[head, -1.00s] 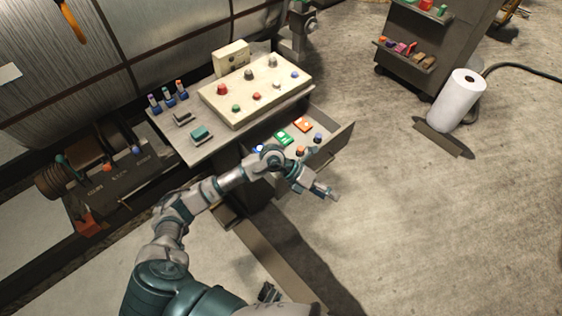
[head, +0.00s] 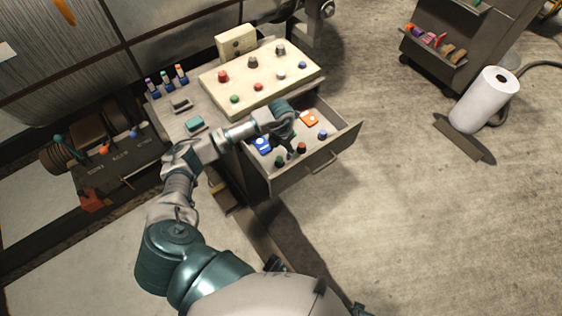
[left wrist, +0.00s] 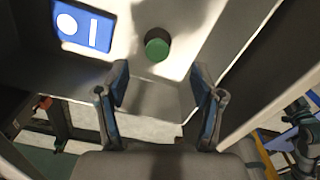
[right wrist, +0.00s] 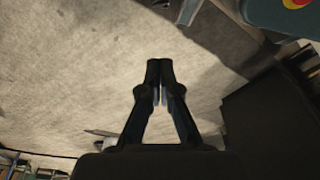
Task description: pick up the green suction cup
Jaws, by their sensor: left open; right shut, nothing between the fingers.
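The green suction cup (left wrist: 158,46) stands in the open drawer, round and dark-sided with a green top. In the head view the green suction cup (head: 280,161) is near the drawer's front left part. My left gripper (left wrist: 162,78) is open and empty, its fingers spread below the cup in the left wrist picture; the cup is ahead, roughly centred between them, not held. In the head view my left gripper (head: 291,148) points down over the drawer, close to the cup. My right gripper (right wrist: 160,68) is shut and empty over the floor.
The drawer (head: 290,178) also holds a blue card (head: 262,144), an orange card (head: 309,118), a red-brown cup (head: 301,147) and a blue cup (head: 323,134). Its walls stand close around my left gripper. A cream panel with knobs (head: 225,94) lies on the bench above.

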